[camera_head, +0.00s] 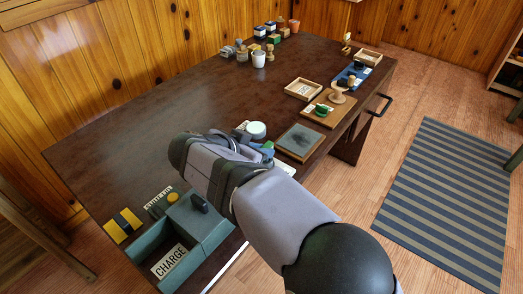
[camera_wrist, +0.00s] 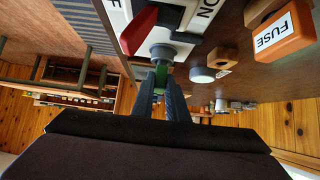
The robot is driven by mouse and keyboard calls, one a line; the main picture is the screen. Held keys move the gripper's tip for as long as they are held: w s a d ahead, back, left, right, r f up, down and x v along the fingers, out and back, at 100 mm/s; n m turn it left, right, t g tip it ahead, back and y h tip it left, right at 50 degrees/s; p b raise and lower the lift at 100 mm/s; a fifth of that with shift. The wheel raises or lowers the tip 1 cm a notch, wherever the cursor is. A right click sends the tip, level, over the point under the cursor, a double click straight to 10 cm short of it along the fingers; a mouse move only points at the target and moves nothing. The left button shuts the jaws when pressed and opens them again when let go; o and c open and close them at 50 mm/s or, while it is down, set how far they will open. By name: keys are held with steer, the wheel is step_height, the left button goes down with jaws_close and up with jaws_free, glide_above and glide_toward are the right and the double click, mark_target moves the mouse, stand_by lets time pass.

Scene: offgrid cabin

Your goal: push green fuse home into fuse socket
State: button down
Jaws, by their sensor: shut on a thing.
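In the wrist view my gripper (camera_wrist: 166,92) is shut on the green fuse (camera_wrist: 161,73), with only a little green showing between the dark fingers. A round grey fitting (camera_wrist: 163,51), which looks like the fuse socket, sits directly beyond the fuse on a white panel. The fuse's far end meets or overlaps this fitting in the picture; I cannot tell how deep it is in. In the head view my arm hides most of the gripper and the socket, and a bit of green (camera_head: 268,147) shows past the wrist.
A red lever (camera_wrist: 138,31) stands close beside the fitting, near an ON label (camera_wrist: 207,9). An orange FUSE block (camera_wrist: 281,34) and a white round item (camera_wrist: 202,74) are to the right. A teal CHARGE box (camera_head: 208,228) stands below my arm. The table's left middle is clear.

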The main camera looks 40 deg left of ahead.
steer(key=c, duration=1.7)
jaws_free()
steer(key=shift+f, duration=0.15)
steer(key=shift+o, duration=0.2)
steer(key=shift+s, duration=0.1)
steer(key=v, duration=0.7)
steer(key=shift+r, duration=0.3)
